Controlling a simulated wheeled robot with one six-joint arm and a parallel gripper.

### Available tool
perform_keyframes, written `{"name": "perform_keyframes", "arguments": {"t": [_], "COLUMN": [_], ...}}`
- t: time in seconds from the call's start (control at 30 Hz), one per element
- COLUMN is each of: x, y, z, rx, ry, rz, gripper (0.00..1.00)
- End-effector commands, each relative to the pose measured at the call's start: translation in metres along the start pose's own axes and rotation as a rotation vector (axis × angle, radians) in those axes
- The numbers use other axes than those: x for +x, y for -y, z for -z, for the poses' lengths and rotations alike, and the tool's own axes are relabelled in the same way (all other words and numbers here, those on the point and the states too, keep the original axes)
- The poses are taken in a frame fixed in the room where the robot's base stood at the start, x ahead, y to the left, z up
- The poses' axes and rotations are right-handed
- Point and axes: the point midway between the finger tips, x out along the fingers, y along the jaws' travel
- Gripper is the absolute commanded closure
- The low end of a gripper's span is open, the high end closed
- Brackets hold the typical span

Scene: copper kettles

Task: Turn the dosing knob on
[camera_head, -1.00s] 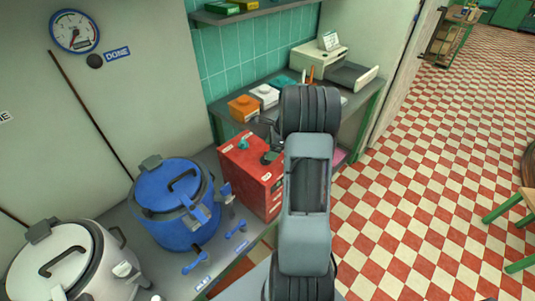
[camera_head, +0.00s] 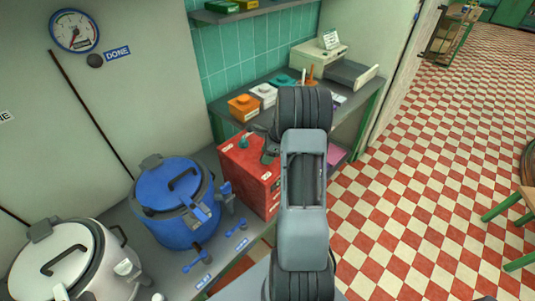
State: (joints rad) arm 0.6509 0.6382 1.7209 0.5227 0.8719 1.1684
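A red box (camera_head: 262,189) with small white labels stands on the grey counter, right of the blue kettle. A small teal knob (camera_head: 244,140) sits on top of it. I cannot tell whether this is the dosing knob. My gripper (camera_head: 262,146) is over the right part of the box top, just right of the teal knob and seemingly apart from it. My arm hides much of the gripper and part of the box's right side. I cannot tell how far its fingers are spread.
A blue kettle (camera_head: 173,217) and a white kettle (camera_head: 62,265) stand left of the box. Orange (camera_head: 242,107) and white small boxes sit on the desk behind. A gauge (camera_head: 74,31) hangs on the wall.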

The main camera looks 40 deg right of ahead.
Motion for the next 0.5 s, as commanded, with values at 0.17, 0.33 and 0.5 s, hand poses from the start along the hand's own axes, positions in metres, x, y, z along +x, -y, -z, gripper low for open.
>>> {"name": "perform_keyframes", "arguments": {"t": [0.17, 0.33, 0.5], "x": [-0.0002, -0.0011, -0.0008], "y": [0.0001, 0.0013, 0.0011], "z": [0.0000, 0.0017, 0.0009], "rx": [0.000, -0.001, -0.029], "ry": [0.000, 0.000, 0.000], "rz": [0.000, 0.001, -0.010], "gripper": [0.65, 0.73, 0.73]}}
